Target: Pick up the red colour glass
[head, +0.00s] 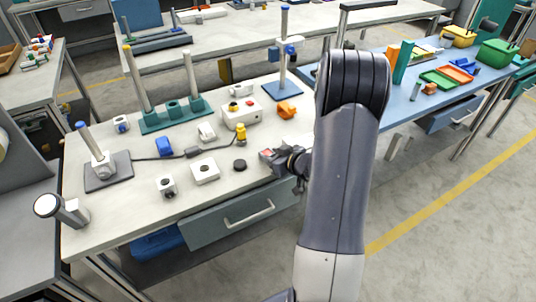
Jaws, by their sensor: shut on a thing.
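My gripper (273,158) is at the front right of the white-topped bench, low over its surface and close to the front edge. It is shut on a small red piece, the red colour glass (266,153), of which only a little shows at the fingertips. The dark fingers hide the rest of it. I cannot tell whether the piece still touches the bench top.
A black round cap (239,165) and a white square block (205,171) lie left of my gripper. A yellow-topped plug (240,133), a white button box (241,114) and an orange part (287,109) stand behind it. A green post rack (172,115) is further left.

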